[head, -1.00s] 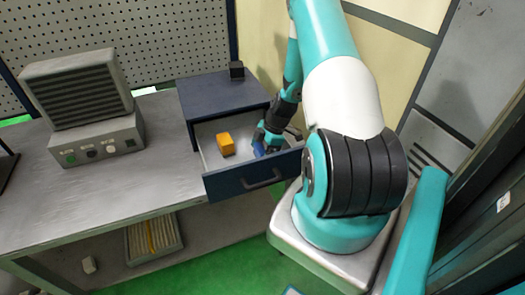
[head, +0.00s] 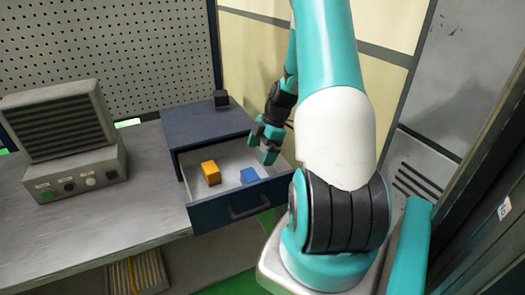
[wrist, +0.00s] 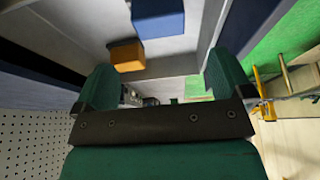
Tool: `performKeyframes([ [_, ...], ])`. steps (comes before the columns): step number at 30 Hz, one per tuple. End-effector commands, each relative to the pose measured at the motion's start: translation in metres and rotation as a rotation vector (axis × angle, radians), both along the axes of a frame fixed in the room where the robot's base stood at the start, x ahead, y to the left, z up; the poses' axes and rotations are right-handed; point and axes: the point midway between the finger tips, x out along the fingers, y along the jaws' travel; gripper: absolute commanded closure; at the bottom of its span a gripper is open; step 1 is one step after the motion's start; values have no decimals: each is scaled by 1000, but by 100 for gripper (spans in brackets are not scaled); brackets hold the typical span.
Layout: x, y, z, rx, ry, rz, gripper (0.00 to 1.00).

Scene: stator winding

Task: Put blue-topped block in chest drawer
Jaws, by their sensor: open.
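The blue-topped block (head: 250,175) lies inside the open chest drawer (head: 240,208), toward its right side. An orange block (head: 210,172) lies to its left in the same drawer, apart from it. My gripper (head: 264,146) is open and empty above the back right part of the drawer, clear of the blue block. In the wrist view the blue block (wrist: 158,18) and the orange block (wrist: 127,55) lie beyond the two spread green fingers (wrist: 158,88).
A grey device with a slatted panel (head: 65,125) stands at the left. A pegboard wall (head: 110,55) is behind.

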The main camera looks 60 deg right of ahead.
Motion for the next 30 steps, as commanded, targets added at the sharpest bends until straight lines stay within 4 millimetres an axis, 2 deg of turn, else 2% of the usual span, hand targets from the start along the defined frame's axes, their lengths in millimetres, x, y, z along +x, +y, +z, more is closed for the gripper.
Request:
performKeyframes([
  [3, -2, -4, 9, -2, -1, 0, 2],
  [9, -2, -3, 15, 0, 0, 1, 2],
  [11, 4, 6, 21, 2, 6, 0, 2],
  [13, 17, 28, 36, 4, 21, -7, 2],
  [14, 24, 42, 45, 5, 31, -12, 2],
  [17, 45, 112, 84, 15, 77, -45, 2],
  [18, 49, 146, 100, 19, 99, -66, 2],
  [20, 46, 198, 123, 26, 134, -98, 2],
  [21, 39, 231, 137, 31, 158, -120, 2],
  [23, 22, 278, 156, 38, 189, -154, 2],
  [24, 7, 306, 166, 42, 212, -178, 2],
  [27, -36, 360, 185, 53, 259, -232, 2],
  [30, -76, 391, 196, 60, 298, -277, 2],
])
